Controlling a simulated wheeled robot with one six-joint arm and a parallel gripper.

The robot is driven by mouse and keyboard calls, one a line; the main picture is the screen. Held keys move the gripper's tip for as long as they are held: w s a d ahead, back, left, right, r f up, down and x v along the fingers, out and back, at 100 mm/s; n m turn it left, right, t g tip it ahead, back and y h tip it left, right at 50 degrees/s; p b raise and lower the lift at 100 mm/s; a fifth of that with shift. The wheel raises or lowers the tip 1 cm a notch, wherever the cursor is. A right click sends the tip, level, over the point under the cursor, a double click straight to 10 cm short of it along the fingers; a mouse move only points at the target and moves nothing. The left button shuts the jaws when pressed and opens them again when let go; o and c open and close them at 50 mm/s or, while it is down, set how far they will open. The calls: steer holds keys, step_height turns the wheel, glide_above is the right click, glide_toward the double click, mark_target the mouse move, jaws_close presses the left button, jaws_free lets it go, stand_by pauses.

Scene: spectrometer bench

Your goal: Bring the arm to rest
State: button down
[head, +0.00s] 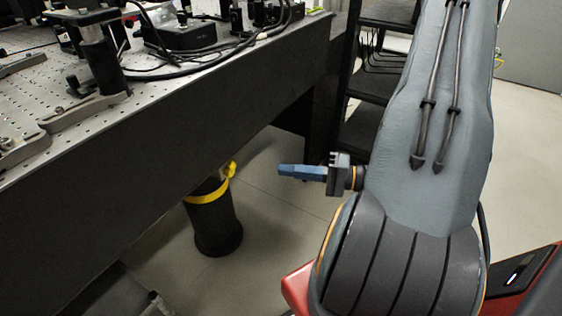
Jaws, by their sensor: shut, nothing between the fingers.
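My gripper (290,171) shows in the head view just left of my arm. Its blue fingers are together, point left and hold nothing. It is in the open space to the right of the optical bench (160,132), apart from the bench's dark side. My grey arm (432,120) fills the right part of the view and is folded, with the upper link rising out of the top of the picture. Part of the wrist is hidden behind the arm.
The perforated bench top holds a black post mount (100,60), a black box (180,38) and loose cables. A black cylinder with a yellow band (214,222) stands on the floor under the bench edge. Dark shelves (375,88) stand behind. Pale floor is clear at right.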

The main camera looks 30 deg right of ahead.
steer(key=s+a+r+n+g+h, duration=0.55)
steer(key=a+g, duration=0.25)
steer(key=a, duration=0.2)
steer(key=s+a+r+n+g+h, duration=0.4)
steer(key=s+a+r+g, duration=0.2)
steer(key=a+g, duration=0.3)
steer(key=d+r+m+t+h+p, duration=0.1)
steer(key=d+r+t+p, duration=0.1)
steer(key=r+p, duration=0.6)
steer(key=d+r+m+t+h+p, duration=0.1)
steer(key=d+r+t+h+p, duration=0.1)
steer(key=d+r+p, duration=0.3)
step_height(320, 180, up, 3)
steer(key=t+p, duration=0.1)
steer(key=p, duration=0.6)
steer(key=shift+w+m, duration=0.2)
steer(key=shift+m, duration=0.15)
steer(key=shift+d, duration=0.1)
